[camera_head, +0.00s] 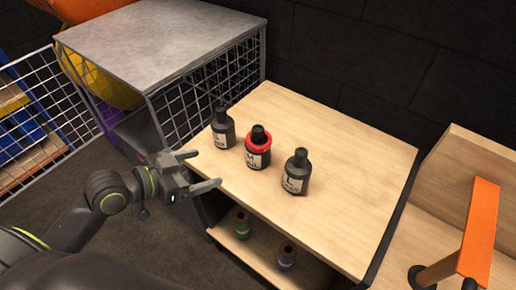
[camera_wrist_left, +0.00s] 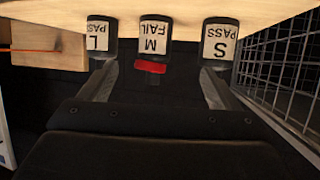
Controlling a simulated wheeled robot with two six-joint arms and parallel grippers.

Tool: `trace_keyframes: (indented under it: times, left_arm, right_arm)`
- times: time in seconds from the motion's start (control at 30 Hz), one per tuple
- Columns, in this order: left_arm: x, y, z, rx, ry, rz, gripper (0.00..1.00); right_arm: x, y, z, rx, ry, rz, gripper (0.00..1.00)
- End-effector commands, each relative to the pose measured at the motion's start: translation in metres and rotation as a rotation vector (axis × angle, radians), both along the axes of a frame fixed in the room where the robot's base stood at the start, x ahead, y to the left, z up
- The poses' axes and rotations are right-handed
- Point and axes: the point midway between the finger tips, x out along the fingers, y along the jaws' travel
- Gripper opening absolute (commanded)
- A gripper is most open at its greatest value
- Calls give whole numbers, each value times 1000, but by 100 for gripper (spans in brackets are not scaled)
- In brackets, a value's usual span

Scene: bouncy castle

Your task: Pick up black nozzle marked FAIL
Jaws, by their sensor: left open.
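The black nozzle marked M FAIL (camera_head: 258,158) stands upright on the wooden tabletop, between two other black nozzles, with a red ring around its upper part. It also shows upside down in the left wrist view (camera_wrist_left: 154,42), between the two fingers and beyond their tips. My left gripper (camera_head: 204,168) is open and empty, at the table's left edge, pointing at the nozzles. Its fingers also show in the left wrist view (camera_wrist_left: 156,75), apart on either side of the red ring's line. My right gripper is not in view.
A black S PASS nozzle (camera_head: 222,130) stands left of the FAIL one, and an L PASS nozzle (camera_head: 296,175) stands right of it. A grey-topped wire cage (camera_head: 160,40) adjoins the table (camera_head: 350,150). Green (camera_head: 242,226) and purple (camera_head: 287,258) spools sit on the shelf below.

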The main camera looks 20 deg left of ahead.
Motion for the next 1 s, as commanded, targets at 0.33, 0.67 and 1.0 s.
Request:
trace_keyframes:
  times: [0.33,0.67,1.0]
  left_arm:
    - [22,-17,-5,-15,-12,-8,83]
    - [53,-39,-20,-16,-12,-8,83]
    - [87,-63,-38,-13,-10,-9,83]
  right_arm:
    - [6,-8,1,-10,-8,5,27]
    - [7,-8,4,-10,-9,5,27]
    - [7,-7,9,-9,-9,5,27]
